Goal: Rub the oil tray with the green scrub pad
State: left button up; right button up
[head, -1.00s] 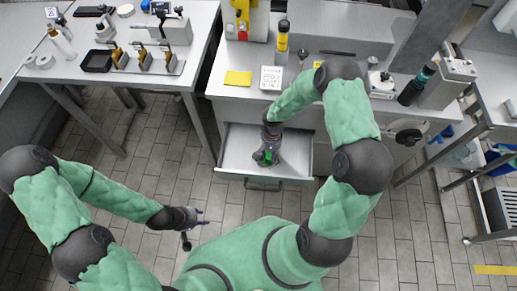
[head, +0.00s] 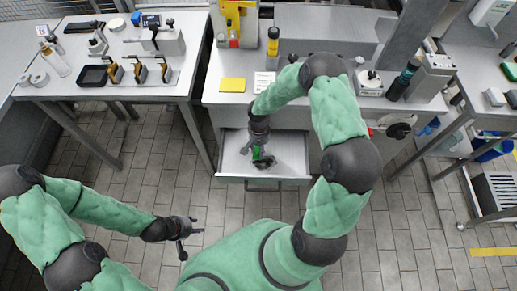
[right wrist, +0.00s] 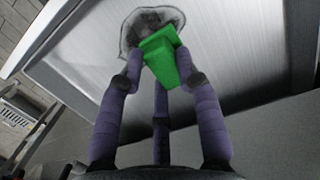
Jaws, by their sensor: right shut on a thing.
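The oil tray (head: 291,148) is a pale metal drawer pulled out from under the middle bench; its surface fills much of the right wrist view (right wrist: 230,60). A dark grey smudge (head: 265,162) lies on its floor, and also shows in the right wrist view (right wrist: 132,28). My right gripper (head: 257,146) is over the tray, shut on the green scrub pad (right wrist: 165,58). The pad's far end overlaps the smudge in the right wrist view; I cannot tell whether it touches the tray. My left gripper (head: 194,232) is open and empty over the floor.
The middle bench above the tray holds a yellow pad (head: 232,85) and a white card (head: 264,82). A left table (head: 140,92) holds tools and a black dish (head: 92,75). The tiled floor in front is clear.

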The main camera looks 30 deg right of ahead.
jog(key=shift+r+p, duration=0.6)
jog(key=shift+r, duration=0.65)
jog(key=shift+f, duration=0.1)
